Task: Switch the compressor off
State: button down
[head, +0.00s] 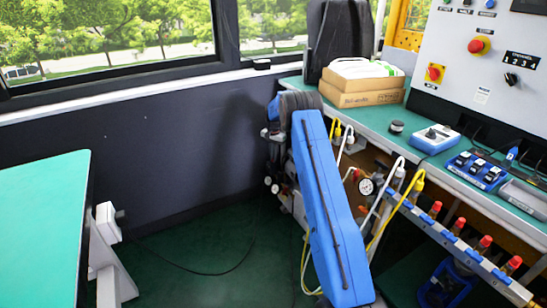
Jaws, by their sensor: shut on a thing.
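No thing in view is clearly marked as the compressor. A blue and black machine (447,284) stands low under the bench at the lower right, partly cut off by the frame; I cannot tell whether it is the compressor or where its switch is. My blue arm link crosses the middle of the view. Beyond its upper end, dark, blue and white parts hang beside the bench's left end. My gripper's fingers cannot be made out; the arm hides that area, so what they hold does not show.
A green bench (421,152) runs along the right, with cardboard boxes (361,92) and a blue-white control box (434,138). A manifold with several red-topped valves (484,243), hoses and a gauge (366,187) are at its front. A green table (42,235) stands left; open floor (190,262) lies between.

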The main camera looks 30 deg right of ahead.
jog(key=n, duration=0.5)
jog(key=shift+n, duration=0.3)
jog(key=n, duration=0.5)
jog(key=shift+d+n, duration=0.1)
jog(key=shift+n, duration=0.3)
jog(key=c, duration=1.9)
grip_release()
jog(key=shift+o, duration=0.2)
notch_tip(320, 180, up, 17)
jog(key=shift+r, duration=0.2)
